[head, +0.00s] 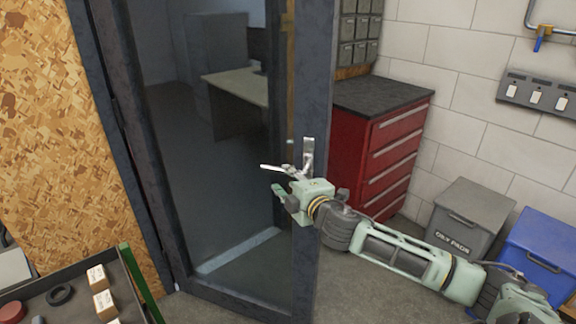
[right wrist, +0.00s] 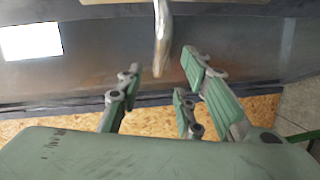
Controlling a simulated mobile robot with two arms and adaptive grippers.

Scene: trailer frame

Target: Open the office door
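The office door (head: 312,90) has a dark frame and a large glass pane. It stands ajar, its bottom rail angled toward me from the sill. Its silver lever handle (head: 276,168) is on the right stile, pointing left. My right gripper (head: 279,187) is at the handle, just below the lever in the head view. In the right wrist view, the fingers of my right gripper (right wrist: 160,72) are apart, and the end of the lever (right wrist: 161,40) reaches between the fingertips. I cannot tell whether they touch it. My left gripper is not in view.
A red drawer cabinet (head: 385,140) stands right of the door. A grey bin (head: 468,215) and a blue bin (head: 540,245) stand at the right wall. A dark tray (head: 75,308) with small boxes is at the lower left. Through the glass, a desk (head: 238,85) shows.

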